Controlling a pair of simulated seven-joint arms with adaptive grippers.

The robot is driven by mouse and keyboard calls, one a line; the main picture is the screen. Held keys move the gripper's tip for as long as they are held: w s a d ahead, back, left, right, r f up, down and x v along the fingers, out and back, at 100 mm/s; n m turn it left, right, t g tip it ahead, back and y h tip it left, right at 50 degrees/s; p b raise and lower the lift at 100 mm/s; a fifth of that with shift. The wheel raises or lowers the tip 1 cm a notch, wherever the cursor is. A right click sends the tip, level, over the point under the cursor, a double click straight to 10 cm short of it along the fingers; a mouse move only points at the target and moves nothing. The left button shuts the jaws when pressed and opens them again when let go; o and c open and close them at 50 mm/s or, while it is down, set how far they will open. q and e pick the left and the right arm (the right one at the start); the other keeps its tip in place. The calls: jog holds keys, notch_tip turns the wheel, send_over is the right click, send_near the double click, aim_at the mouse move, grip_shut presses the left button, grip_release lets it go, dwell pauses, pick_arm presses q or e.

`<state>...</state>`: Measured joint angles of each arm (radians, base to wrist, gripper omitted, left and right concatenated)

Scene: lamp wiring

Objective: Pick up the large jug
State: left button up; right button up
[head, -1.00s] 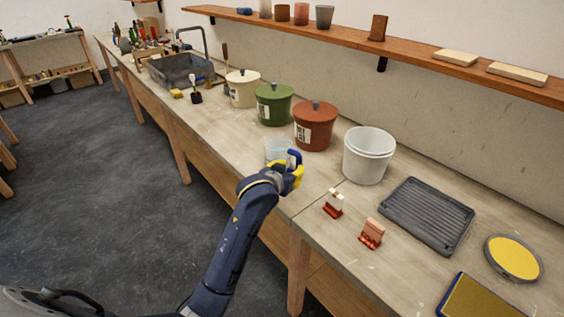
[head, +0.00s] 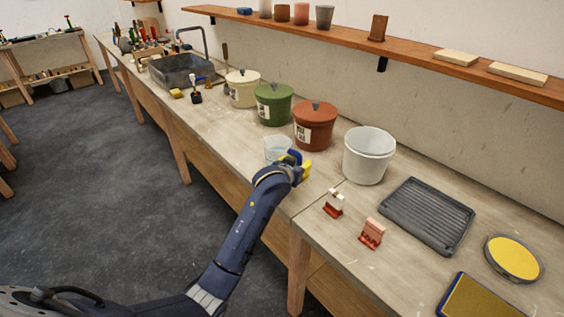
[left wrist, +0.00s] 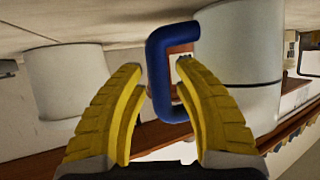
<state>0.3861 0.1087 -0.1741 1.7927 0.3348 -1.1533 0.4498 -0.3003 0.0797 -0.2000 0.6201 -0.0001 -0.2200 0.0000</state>
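The large jug (head: 277,150) is a clear, pale-bluish vessel with a blue handle, standing on the bench in front of the red-brown pot. My left gripper (head: 300,165), with yellow fingers, is at the jug's handle side and partly hides it. In the left wrist view the jug's pale body (left wrist: 238,45) is at the upper right. Its blue handle (left wrist: 158,70) shows between the spread fingers of the left gripper (left wrist: 157,72). The fingers are open, with gaps beside the handle. My right gripper is not in view.
A white bucket (head: 368,156) stands right of the gripper. Red-brown (head: 315,127), green (head: 273,105) and cream (head: 242,90) lidded pots line the back. Two small clips (head: 334,203) (head: 371,234) and a dark ribbed tray (head: 427,215) lie to the right.

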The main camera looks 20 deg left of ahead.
pick_arm(q)
jog(key=shift+c, duration=0.2)
grip_shut()
dwell(0.4)
